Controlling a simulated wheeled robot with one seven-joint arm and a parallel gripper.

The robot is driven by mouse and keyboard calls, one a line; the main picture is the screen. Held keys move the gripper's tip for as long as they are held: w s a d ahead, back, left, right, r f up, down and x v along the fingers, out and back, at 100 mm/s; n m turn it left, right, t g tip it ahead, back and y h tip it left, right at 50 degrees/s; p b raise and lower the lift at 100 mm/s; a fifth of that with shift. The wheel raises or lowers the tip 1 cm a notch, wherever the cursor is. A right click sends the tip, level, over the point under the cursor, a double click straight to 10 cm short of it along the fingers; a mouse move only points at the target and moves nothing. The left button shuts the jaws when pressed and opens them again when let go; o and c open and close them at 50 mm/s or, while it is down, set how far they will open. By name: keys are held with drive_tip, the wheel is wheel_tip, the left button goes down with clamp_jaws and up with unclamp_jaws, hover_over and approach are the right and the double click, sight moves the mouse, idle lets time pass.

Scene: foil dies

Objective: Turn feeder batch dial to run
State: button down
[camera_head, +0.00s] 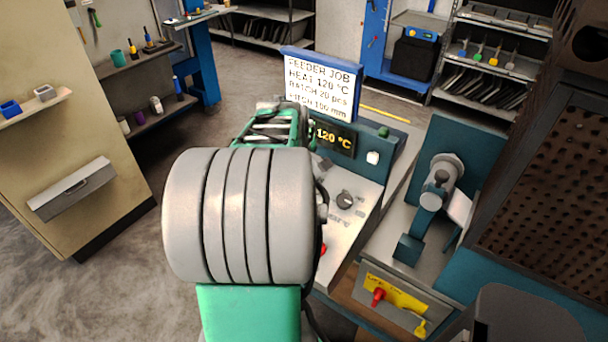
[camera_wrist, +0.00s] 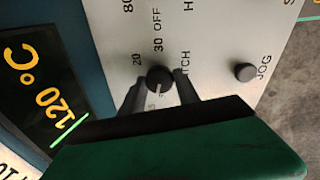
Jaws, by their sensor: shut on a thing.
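The feeder batch dial (camera_wrist: 160,79) is a small dark round knob on the light control panel (camera_wrist: 215,65) in the wrist view. The numbers 20 and 30 stand around it, and its label is partly covered, with "TCH" showing. My gripper (camera_wrist: 157,82) is shut on the dial, with one dark finger on each side. I cannot tell clearly which mark the dial points at. In the head view my large grey and green arm stands in front of the machine, and the grip on the dial cannot be made out there.
A JOG button (camera_wrist: 245,72) lies right of the dial. The display (camera_wrist: 40,85) reads 120 °C; it also shows in the head view (camera_head: 334,138). A job sign (camera_head: 322,85) lists heat 120 °C and batch 20 pcs.

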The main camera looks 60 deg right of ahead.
drive_tip(key=shift+s+n+p, duration=0.1)
drive_tip(key=shift+n+p, duration=0.2)
drive_tip(key=shift+n, duration=0.8)
drive_tip(key=c, duration=1.1)
unclamp_jaws()
drive_tip(key=shift+s+d, duration=0.1)
drive_tip(key=shift+c, duration=0.2)
drive_tip(key=shift+o, duration=1.2)
drive_tip(key=v, duration=0.8)
